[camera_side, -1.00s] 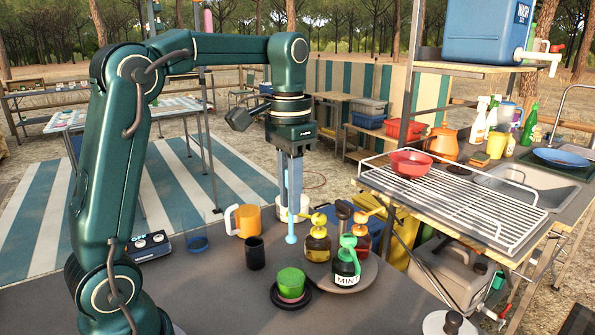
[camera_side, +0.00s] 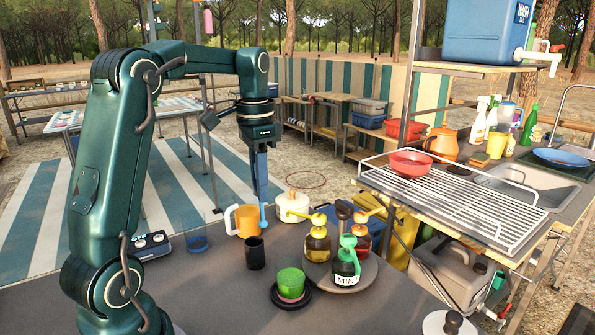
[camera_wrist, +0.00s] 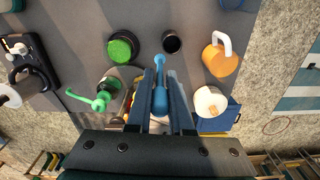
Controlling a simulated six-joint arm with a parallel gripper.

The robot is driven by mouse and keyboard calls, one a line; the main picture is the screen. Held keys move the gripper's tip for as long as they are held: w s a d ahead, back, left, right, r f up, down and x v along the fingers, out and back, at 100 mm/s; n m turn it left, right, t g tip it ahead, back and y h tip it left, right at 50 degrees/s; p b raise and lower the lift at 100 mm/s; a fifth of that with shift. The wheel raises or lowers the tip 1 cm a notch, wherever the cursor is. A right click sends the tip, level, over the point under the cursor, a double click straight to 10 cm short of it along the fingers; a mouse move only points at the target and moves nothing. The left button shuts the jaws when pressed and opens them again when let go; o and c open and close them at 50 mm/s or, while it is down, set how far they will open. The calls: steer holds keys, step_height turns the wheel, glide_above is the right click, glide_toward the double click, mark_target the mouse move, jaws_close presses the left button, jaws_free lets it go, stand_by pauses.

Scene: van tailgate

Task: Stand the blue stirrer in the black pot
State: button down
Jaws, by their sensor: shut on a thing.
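The blue stirrer (camera_side: 263,214) hangs upright below my gripper (camera_side: 260,190), its rounded end pointing down. My gripper is shut on the stirrer, which also shows between the fingers in the wrist view (camera_wrist: 160,92). The black pot (camera_side: 255,254) is a small dark open cup standing on the grey table. In the side view the stirrer's lower end is above and slightly right of the pot, apart from it. In the wrist view the pot (camera_wrist: 171,42) lies just beyond the stirrer's tip, and its opening looks empty.
An orange mug (camera_side: 246,220) and a white lidded pot (camera_side: 292,207) stand close behind. Pump bottles (camera_side: 346,266) crowd a round tray to the right. A clear blue-tinted glass (camera_side: 197,240) stands left.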

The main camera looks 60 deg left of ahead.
steer(key=shift+n, duration=0.5)
steer(key=a+f, duration=0.1)
steer(key=f, duration=0.6)
steer(key=s+a+f, duration=0.1)
steer(key=f, duration=0.2)
steer(key=shift+a+f, duration=0.3)
steer(key=shift+f, duration=0.1)
steer(key=c, duration=0.8)
jaws_free()
